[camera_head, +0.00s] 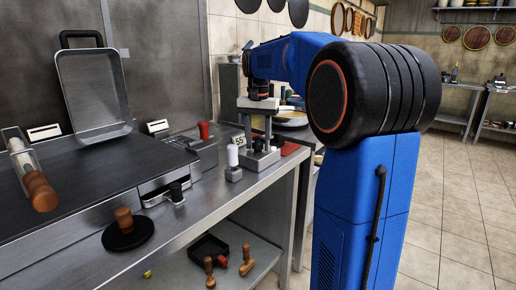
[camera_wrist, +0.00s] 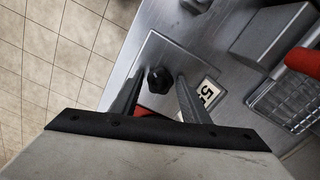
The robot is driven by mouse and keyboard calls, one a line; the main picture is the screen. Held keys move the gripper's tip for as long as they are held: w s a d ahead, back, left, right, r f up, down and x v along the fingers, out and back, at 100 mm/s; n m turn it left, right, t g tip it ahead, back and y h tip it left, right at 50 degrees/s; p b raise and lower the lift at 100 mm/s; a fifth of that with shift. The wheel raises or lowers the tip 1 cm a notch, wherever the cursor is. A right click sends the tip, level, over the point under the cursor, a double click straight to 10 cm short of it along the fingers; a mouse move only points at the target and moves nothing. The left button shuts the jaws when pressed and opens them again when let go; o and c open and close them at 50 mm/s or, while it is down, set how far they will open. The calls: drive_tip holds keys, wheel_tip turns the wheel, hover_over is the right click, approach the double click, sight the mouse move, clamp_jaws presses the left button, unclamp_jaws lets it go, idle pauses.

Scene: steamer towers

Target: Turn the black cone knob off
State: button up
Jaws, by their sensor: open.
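The black cone knob (camera_wrist: 158,80) stands on a square metal plate beside a white label reading 55 (camera_wrist: 207,93). In the wrist view it lies between the two fingers of my gripper (camera_wrist: 159,92), with a visible gap on each side. In the head view my gripper (camera_head: 258,134) points straight down over the knob's metal block (camera_head: 262,157) at the right end of the counter. The fingers are apart and hold nothing. The knob (camera_head: 258,146) is small and partly hidden there, and its turned position cannot be told.
A white-topped knob (camera_head: 233,156) stands just left of the block, and a red-handled one (camera_head: 204,131) farther back. A black disc with a wooden handle (camera_head: 125,228) lies near the front edge. Tiled floor (camera_head: 457,230) is clear.

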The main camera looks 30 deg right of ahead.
drive_tip(key=m, duration=0.4)
drive_tip(key=shift+r, duration=0.1)
drive_tip(key=shift+c, duration=0.4)
